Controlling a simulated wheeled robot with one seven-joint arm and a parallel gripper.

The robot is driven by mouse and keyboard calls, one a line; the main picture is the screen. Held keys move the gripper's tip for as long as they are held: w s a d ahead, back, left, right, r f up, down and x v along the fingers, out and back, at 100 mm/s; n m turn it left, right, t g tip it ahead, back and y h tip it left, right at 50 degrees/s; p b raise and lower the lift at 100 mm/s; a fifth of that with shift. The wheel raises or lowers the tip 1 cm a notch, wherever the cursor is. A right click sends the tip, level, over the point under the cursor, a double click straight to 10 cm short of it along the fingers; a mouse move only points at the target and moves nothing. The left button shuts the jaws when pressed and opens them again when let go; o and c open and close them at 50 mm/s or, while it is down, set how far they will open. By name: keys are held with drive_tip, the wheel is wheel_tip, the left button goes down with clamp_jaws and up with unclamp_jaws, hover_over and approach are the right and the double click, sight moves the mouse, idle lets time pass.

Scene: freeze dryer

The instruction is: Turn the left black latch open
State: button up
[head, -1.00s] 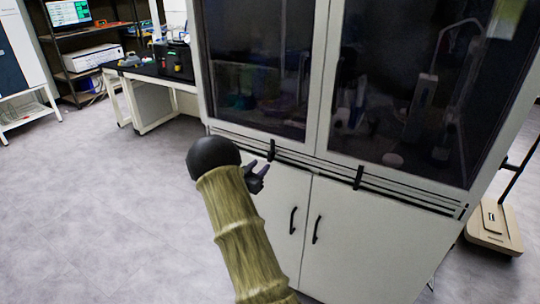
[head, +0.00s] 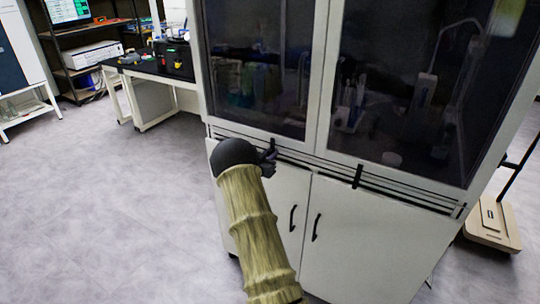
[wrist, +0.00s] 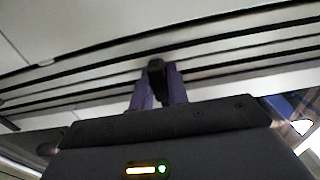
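The left black latch (head: 272,146) is a small upright tab on the slotted rail below the cabinet's glass doors. My gripper (head: 269,159) is at this latch and hides its lower part in the head view. In the wrist view, the latch (wrist: 156,70) stands between the two purplish fingertips of my gripper (wrist: 159,84). The fingers are apart, one on each side of the latch. I cannot tell whether either finger touches it. The right black latch (head: 357,176) is upright on the same rail, clear of my gripper.
The glass doors (head: 405,90) above and white lower doors (head: 350,245) with black handles look closed. A black-topped bench (head: 150,70) stands at the back left, and a beige-based stand (head: 492,222) at the right. Open grey floor (head: 110,210) lies to the left.

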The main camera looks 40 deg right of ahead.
clamp_jaws()
drive_tip(key=shift+f+m+b, duration=0.1)
drive_tip(key=shift+m+b, duration=0.2)
drive_tip(key=shift+b, duration=0.25)
drive_tip(key=m+b, duration=0.1)
drive_tip(key=b, duration=0.1)
drive_tip(key=m+b, duration=0.2)
drive_tip(key=shift+f+b, duration=0.25)
drive_tip(key=shift+b, duration=0.05)
drive_tip(key=m+b, duration=0.4)
drive_tip(key=b, duration=0.2)
drive_tip(key=shift+s+d+m, duration=0.1)
drive_tip(key=shift+m, duration=0.2)
drive_tip(key=m+b, duration=0.6)
drive_tip(key=b, duration=0.3)
drive_tip(key=shift+s+f, duration=0.1)
drive_tip(key=shift+f, duration=0.05)
drive_tip(key=m+b, duration=0.3)
drive_tip(key=shift+m+b, duration=0.3)
drive_tip(key=shift+b, duration=0.05)
drive_tip(key=shift+r, duration=0.2)
